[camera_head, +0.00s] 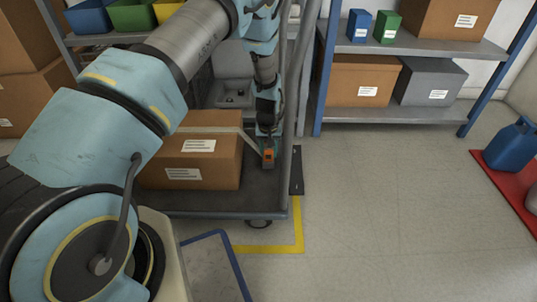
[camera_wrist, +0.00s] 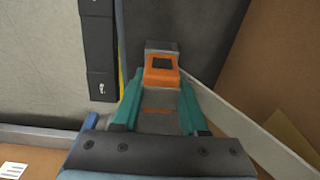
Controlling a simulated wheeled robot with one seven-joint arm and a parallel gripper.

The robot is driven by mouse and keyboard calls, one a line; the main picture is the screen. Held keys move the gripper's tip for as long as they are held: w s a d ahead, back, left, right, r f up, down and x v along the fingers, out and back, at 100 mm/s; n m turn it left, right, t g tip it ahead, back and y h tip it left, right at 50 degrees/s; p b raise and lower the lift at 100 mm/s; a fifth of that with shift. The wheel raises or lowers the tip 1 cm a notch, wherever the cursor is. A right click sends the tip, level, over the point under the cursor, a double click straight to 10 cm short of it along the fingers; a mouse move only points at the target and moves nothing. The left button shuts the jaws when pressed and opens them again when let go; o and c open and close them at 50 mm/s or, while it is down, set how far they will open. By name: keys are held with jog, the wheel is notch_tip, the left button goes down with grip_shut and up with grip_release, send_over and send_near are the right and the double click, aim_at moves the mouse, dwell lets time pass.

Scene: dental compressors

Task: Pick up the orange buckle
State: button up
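The orange buckle (camera_head: 268,156) is at the right end of a pale strap, beside the cardboard box (camera_head: 222,160) on the cart. In the wrist view the buckle (camera_wrist: 161,70) has a dark square on its face and a grey end beyond it. My gripper (camera_head: 267,135) points down at the buckle from above. In the wrist view the two teal fingers of my gripper (camera_wrist: 160,88) stand apart, one on each side of the buckle's near part. Whether they touch it I cannot tell.
The dark cart deck (camera_head: 215,200) carries the box, with an upright rail (camera_head: 297,90) close to the right of my gripper. The pale strap (camera_wrist: 235,122) runs beside the right finger. Shelves (camera_head: 415,114) stand behind. The floor at right is clear up to a red mat (camera_head: 497,172).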

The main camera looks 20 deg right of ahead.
grip_shut()
